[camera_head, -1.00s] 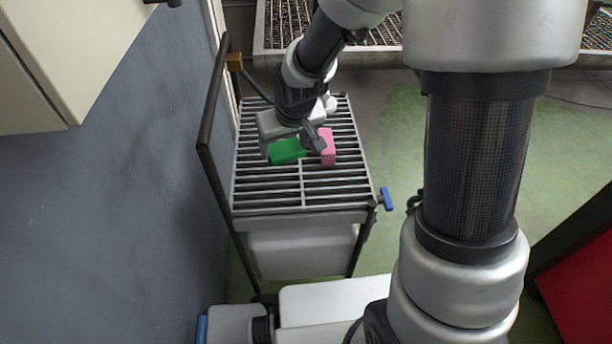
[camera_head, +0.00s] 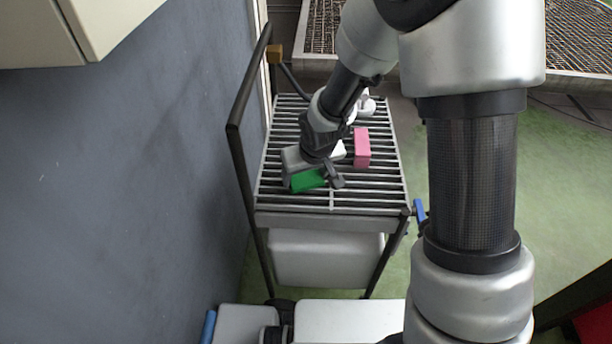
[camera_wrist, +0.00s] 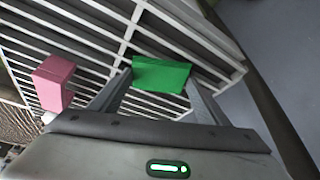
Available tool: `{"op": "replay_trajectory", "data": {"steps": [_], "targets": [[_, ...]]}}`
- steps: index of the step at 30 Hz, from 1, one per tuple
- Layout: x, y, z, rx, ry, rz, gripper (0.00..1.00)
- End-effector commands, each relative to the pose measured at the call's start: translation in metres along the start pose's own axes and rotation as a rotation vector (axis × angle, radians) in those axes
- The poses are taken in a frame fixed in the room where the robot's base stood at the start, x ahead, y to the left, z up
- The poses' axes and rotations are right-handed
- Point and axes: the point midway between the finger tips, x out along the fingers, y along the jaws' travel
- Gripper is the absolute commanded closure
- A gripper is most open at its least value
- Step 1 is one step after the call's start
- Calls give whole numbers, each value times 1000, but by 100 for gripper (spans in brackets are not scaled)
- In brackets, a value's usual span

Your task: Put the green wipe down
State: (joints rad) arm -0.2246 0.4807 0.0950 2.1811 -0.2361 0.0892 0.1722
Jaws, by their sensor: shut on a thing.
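The green wipe (camera_head: 308,180) is a flat green block between the fingers of my gripper (camera_head: 313,179), over the front left part of the slatted cart top (camera_head: 372,192). In the wrist view the wipe (camera_wrist: 162,75) spans between the two fingers, with the grey slats (camera_wrist: 95,40) behind it. My gripper is shut on it. I cannot tell whether its underside touches the slats.
A pink block (camera_head: 362,147) stands on the slats right of and behind my gripper; it also shows in the wrist view (camera_wrist: 54,82). A dark handle rail (camera_head: 240,150) runs along the cart's left side, by a grey wall (camera_head: 120,190). The front right slats are clear.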

Motion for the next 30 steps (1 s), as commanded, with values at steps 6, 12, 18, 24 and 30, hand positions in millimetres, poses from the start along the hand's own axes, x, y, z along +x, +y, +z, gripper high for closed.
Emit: {"op": "replay_trajectory", "data": {"steps": [6, 12, 18, 24, 30], "targets": [[0, 0, -1, 0, 2, 0, 48], [2, 0, 0, 0, 1, 0, 17], [2, 0, 0, 0, 1, 0, 12], [-4, 0, -2, 0, 1, 0, 12], [-37, 1, -4, 1, 6, 1, 12]]}}
